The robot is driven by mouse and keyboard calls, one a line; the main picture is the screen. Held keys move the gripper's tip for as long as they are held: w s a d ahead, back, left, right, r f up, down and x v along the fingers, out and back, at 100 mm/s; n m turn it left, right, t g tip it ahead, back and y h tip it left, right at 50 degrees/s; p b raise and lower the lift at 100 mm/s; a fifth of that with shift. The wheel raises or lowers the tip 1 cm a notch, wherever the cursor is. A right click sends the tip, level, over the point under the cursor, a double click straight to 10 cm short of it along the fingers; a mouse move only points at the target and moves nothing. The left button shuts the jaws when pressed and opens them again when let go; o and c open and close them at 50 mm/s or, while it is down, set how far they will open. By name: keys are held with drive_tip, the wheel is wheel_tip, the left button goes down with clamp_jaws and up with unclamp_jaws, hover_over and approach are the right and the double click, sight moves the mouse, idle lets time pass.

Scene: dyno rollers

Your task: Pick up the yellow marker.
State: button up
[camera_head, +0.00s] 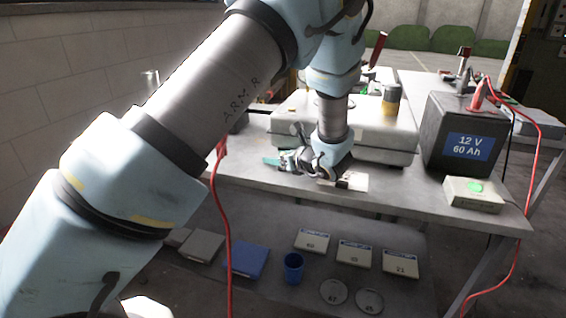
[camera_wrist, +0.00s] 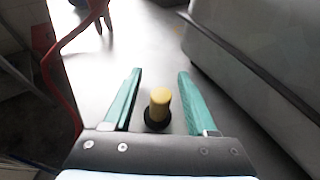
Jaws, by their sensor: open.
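The yellow marker (camera_wrist: 160,99), with a black lower part, shows in the wrist view between my gripper's two green fingers. It sits nearer the palm than the fingertips, with a visible gap to each finger. My gripper (camera_wrist: 160,73) is open, one finger on each side of the marker. In the head view my gripper (camera_head: 271,161) is low over the grey table (camera_head: 420,198), pointing left. I cannot make out the marker there; my wrist and gripper may hide it.
A light grey case (camera_head: 295,118) stands just behind my gripper, and its side rises at right in the wrist view. A black 12 V battery (camera_head: 442,128) and a small box with a green button (camera_head: 473,195) are at right. A red cable (camera_head: 226,215) hangs at the left.

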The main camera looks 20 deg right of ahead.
clamp_jaws()
idle(0.4)
